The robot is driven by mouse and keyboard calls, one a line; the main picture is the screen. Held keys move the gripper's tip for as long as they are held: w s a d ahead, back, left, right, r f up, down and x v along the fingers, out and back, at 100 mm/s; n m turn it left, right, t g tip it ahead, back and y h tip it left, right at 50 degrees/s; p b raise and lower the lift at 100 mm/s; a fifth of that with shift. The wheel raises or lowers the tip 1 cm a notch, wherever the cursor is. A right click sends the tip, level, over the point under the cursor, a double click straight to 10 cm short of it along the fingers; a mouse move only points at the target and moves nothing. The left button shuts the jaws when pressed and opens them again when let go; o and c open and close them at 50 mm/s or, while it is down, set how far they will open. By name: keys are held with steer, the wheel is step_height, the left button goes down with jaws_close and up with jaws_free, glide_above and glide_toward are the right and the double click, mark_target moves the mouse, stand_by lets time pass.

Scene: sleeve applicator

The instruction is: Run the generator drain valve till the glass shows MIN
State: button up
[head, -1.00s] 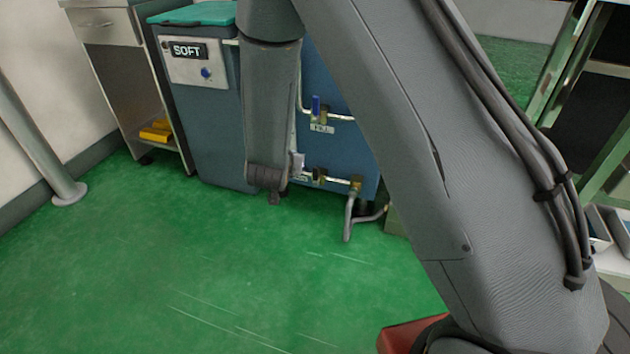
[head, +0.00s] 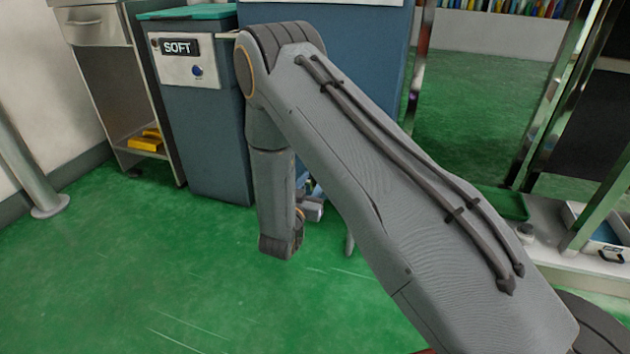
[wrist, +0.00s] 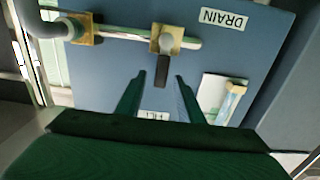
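The generator (head: 392,50) is a blue cabinet, largely hidden behind my arm in the head view. In the wrist view its blue panel appears upside down, with a DRAIN label (wrist: 224,18). The drain valve (wrist: 168,40) has a brass body on a pale pipe and a dark lever (wrist: 161,76) pointing down in the picture. My gripper (wrist: 160,76) is open, with one finger on each side of the lever's end; contact cannot be told. A small clear tube on a white plate, seemingly the glass (wrist: 229,102), is at right; its level and any MIN mark are unreadable.
A second brass fitting (wrist: 84,29) joins a grey pipe at left in the wrist view. A blue unit marked SOFT (head: 205,140) stands left of my arm. A shelf cart (head: 120,80) and metal post (head: 40,190) are farther left. Green floor is clear in front.

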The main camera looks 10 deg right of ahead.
steer(key=shift+b+x, duration=0.5)
steer(key=shift+x, duration=0.85)
jaws_close()
